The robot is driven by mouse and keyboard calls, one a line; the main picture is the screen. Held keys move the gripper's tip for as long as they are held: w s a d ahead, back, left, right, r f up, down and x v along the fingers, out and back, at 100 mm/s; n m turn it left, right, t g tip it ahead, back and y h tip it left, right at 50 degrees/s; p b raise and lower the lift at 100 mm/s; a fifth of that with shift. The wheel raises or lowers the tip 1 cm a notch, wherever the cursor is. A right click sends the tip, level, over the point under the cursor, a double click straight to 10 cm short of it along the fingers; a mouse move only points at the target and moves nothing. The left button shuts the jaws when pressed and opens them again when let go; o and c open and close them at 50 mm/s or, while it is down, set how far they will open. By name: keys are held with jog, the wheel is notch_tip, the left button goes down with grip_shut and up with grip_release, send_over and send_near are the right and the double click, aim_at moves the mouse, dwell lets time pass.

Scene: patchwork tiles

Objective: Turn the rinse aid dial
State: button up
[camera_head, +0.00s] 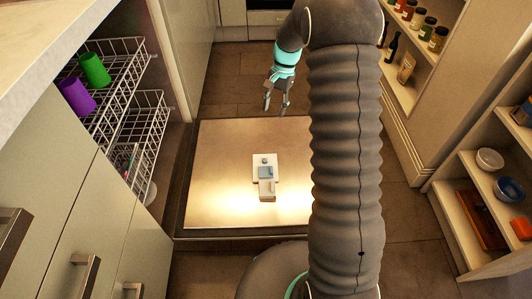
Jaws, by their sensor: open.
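The rinse aid dial (265,160) looks like a small grey-blue knob on the upper part of a pale dispenser plate (257,162). The dispenser sits near the middle of the opened dishwasher door (222,190), which lies flat. A bluish flap (265,172) and a pale lower block (267,188) are below the dial. My gripper (275,113) is open and empty, with fingers pointing down. In the picture it is above the dial, near the door's far edge, and apart from the dispenser. The dial's setting is too small to read.
Wire racks (119,85) with a green cup (93,69) and a purple cup (78,95) stand at left. Shelves with bottles (405,67) and bowls (489,159) stand at right. My arm hides the door's right side. The visible door surface around the dispenser is clear.

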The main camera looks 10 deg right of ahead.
jog(key=m+g+y, duration=0.1)
jog(key=m, duration=0.1)
send_near(265, 160)
jog(key=p+x, duration=0.1)
jog(key=x, duration=0.7)
jog(key=shift+w, duration=0.15)
jog(key=shift+c, duration=0.2)
grip_shut()
